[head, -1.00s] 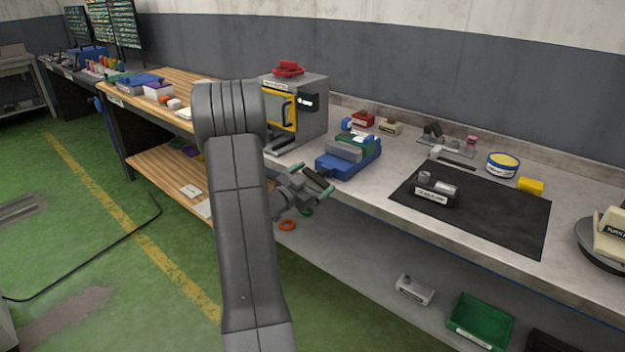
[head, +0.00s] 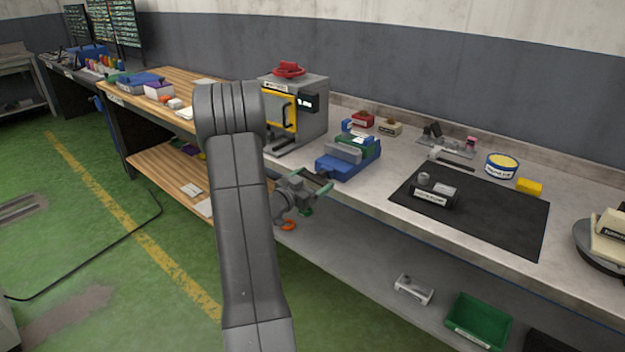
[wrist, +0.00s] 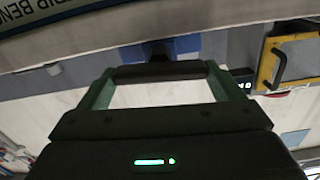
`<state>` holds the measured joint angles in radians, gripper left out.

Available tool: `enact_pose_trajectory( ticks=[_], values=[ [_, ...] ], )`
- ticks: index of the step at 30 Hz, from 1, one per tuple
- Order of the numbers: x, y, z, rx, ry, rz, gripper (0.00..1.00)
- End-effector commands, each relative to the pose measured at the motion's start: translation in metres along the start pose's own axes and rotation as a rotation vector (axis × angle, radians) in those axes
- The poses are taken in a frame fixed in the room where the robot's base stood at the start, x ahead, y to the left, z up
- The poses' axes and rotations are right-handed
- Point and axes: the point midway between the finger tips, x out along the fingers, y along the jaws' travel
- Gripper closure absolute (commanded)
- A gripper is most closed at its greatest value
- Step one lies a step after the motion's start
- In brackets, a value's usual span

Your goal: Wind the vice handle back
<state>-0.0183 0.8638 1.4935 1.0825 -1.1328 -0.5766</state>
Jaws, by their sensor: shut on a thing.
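The vice (head: 335,166) is blue with a grey and green upper part. It stands at the front edge of the grey bench, and a blue part of it shows beyond the fingers in the wrist view (wrist: 186,44). My gripper (head: 319,181) is at the vice's front left, just off the bench edge. Its green fingers are shut on a dark bar, the vice handle (wrist: 160,71), which lies across between the fingertips in the wrist view. In the head view the handle is small and partly hidden by the gripper.
A grey machine with a yellow-framed door (head: 282,112) stands left of the vice. A black mat (head: 500,222) with a grey labelled block (head: 434,192) lies to the right.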

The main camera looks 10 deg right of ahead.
Motion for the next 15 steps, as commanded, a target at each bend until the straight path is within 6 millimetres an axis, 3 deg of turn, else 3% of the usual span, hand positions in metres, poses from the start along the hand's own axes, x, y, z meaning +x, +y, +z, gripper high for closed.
enact_pose_trajectory(
  ticks=[5, 6, 7, 15],
  values=[
    [0.0000, 0.0001, 0.0001, 0.002, 0.001, 0.001, 0.35],
    [0.0001, 0.0001, 0.0001, 0.002, 0.001, 0.000, 0.07],
    [0.0001, 0.0001, 0.0001, 0.002, 0.001, 0.000, 0.01],
    [-0.0017, -0.0002, 0.0002, 0.003, 0.000, 0.000, 0.00]
  ],
)
